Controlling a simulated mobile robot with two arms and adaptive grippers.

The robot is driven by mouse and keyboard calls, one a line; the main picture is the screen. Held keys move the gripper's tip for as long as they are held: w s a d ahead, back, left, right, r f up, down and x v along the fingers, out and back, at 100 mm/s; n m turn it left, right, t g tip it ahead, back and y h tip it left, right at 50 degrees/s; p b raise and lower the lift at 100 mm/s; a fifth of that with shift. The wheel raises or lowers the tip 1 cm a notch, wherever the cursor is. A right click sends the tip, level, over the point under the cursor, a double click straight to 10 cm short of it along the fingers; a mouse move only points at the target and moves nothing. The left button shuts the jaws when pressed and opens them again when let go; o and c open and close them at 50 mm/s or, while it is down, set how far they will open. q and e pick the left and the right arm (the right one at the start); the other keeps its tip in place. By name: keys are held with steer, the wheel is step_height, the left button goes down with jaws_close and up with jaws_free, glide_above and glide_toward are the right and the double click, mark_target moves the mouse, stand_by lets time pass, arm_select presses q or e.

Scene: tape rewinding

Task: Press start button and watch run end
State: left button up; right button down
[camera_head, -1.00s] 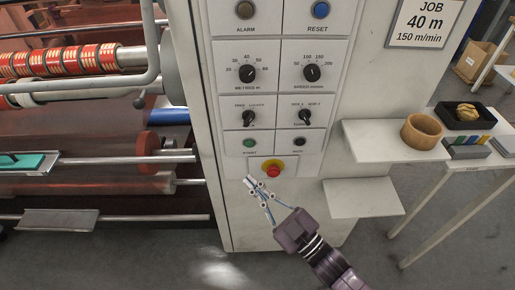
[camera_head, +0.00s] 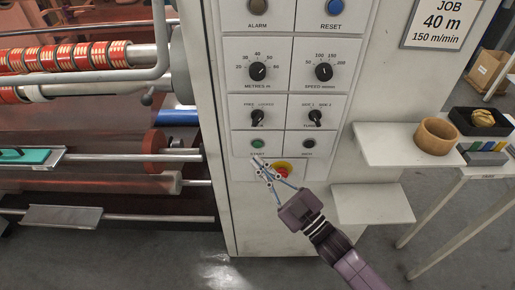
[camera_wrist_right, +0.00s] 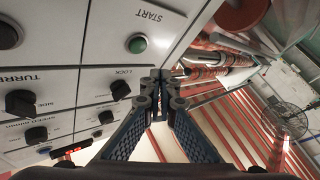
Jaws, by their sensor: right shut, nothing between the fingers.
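The green START button (camera_head: 257,143) is low on the left of the control panel (camera_head: 236,110). It also shows in the right wrist view (camera_wrist_right: 137,44), labelled START. My right gripper (camera_head: 257,161) is shut and empty, its fingertips just below the START button in the head view. In the right wrist view the fingertips (camera_wrist_right: 161,79) are beside and below the button, with a visible gap. I cannot tell how far they are from the panel face. My left gripper is not in view.
A red stop button on yellow (camera_head: 284,169) sits behind my right gripper, partly covered. A dark button (camera_head: 308,143) is right of START, with knobs above. White shelves (camera_head: 385,148) with a wooden ring (camera_head: 436,136) project at right. Rollers (camera_head: 110,150) lie left.

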mark_target(257, 145)
steer(key=shift+w+b, duration=0.3)
steer(key=shift+w, duration=1.1)
steer(key=shift+w, duration=0.1)
stand_by(0.3)
steer(key=shift+w, duration=0.3)
steer(key=shift+w, duration=0.4)
stand_by(0.6)
stand_by(0.3)
steer(key=shift+s, duration=0.8)
